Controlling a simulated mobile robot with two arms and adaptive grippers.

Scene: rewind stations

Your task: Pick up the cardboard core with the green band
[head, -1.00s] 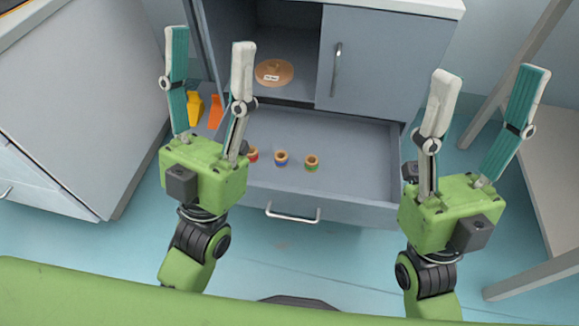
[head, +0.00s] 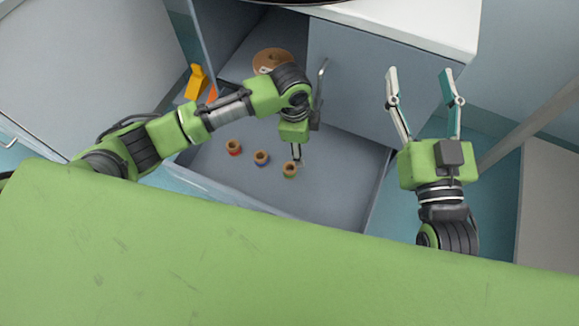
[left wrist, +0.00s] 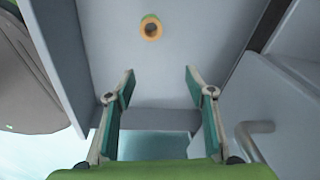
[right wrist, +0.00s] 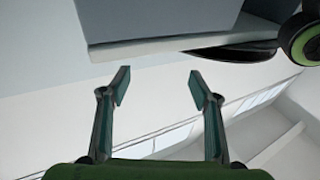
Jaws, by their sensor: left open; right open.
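The cardboard core with the green band (head: 289,170) stands upright in the open drawer, rightmost of three cores. It also shows in the left wrist view (left wrist: 152,28), ahead of the fingertips and apart from them. My left gripper (head: 297,158) points down over the drawer, close to this core in the head view; in the left wrist view (left wrist: 158,82) it is open and empty.
A core with a blue band (head: 261,158) and a core with a red band (head: 233,147) stand to the left in the same drawer (head: 335,190). A cardboard disc (head: 271,61) sits in the cabinet. The cabinet door (head: 375,80) has a handle (head: 320,82) near my left arm.

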